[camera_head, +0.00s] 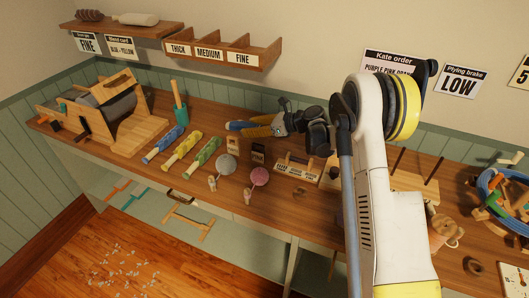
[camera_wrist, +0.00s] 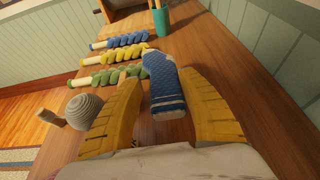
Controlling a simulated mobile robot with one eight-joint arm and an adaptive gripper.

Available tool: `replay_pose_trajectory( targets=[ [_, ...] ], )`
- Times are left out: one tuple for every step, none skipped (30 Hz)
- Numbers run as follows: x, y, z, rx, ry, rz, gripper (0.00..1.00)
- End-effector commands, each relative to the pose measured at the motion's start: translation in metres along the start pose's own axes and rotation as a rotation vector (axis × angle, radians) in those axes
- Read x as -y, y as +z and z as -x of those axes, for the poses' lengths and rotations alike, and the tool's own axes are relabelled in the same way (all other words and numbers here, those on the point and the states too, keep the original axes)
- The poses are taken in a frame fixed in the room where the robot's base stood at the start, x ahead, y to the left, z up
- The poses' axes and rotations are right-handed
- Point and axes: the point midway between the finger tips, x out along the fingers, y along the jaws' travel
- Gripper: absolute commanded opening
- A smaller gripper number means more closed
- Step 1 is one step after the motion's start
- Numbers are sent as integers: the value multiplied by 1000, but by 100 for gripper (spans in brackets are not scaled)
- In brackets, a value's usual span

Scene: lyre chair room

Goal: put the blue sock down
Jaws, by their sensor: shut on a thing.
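The blue sock (camera_wrist: 167,88), with pale bands, is between the yellow fingers of my gripper (camera_wrist: 168,112) in the wrist view. My gripper is shut on it. In the head view, my gripper (camera_head: 262,124) is over the back of the wooden table (camera_head: 225,114), and the end of the blue sock (camera_head: 238,126) sticks out to its left. I cannot tell whether the sock touches the tabletop.
Blue (camera_head: 165,144), yellow (camera_head: 182,150) and green (camera_head: 203,155) twisted rolls lie left of my gripper. A teal holder (camera_head: 180,114) and a wooden drum device (camera_head: 110,110) stand farther left. A grey ball (camera_head: 226,164) and a pink disc (camera_head: 259,176) stand in front.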

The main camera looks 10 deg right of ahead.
Motion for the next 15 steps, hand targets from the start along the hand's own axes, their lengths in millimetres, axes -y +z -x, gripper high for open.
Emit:
replay_pose_trajectory(
  targets=[
    [0,-13,-5,0,-1,0,24],
    [0,-17,-7,0,-1,0,24],
    [0,-21,-8,0,-1,0,24],
    [0,-24,-9,0,-1,-1,24],
    [0,-26,-10,0,-1,-1,24],
    [0,-30,-12,0,-1,-1,24],
    [0,-34,-13,0,-1,-1,24],
    [0,-38,-15,0,-2,-1,24],
    [0,-45,-18,0,-2,-1,24],
    [0,-51,-20,0,-2,-1,24],
    [0,-56,-22,0,-2,-1,24],
    [0,-62,-25,0,-2,-1,24],
    [0,-65,-26,0,-2,-1,24],
    [0,-67,-27,0,-2,-1,24],
    [0,-68,-27,0,-2,-1,24]
  ],
)
